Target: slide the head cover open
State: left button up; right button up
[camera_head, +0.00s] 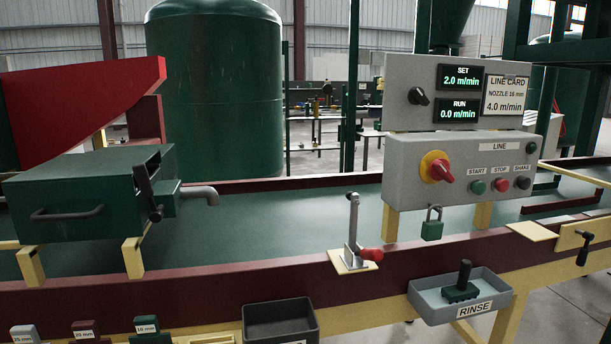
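A dark green box-shaped head (85,190) stands at the left on pale yellow legs above the green belt. I cannot tell where a cover ends and the body begins. A dark bar handle (66,214) runs along its front face. A black lever (148,188) stands at its right end, beside a grey bent spout (199,193) pointing down over the belt. Neither of my grippers is in view.
A red chute (80,95) rises behind the head. A lever with red grip (354,238) stands on the maroon front rail (240,285). The control panel (450,165) with a padlock (432,225) is right. A rinse tray (462,305), black bin (281,322) and labelled blocks (88,330) sit in front.

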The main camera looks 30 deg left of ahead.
aim_at(75, 197)
jog(key=u, duration=2.25)
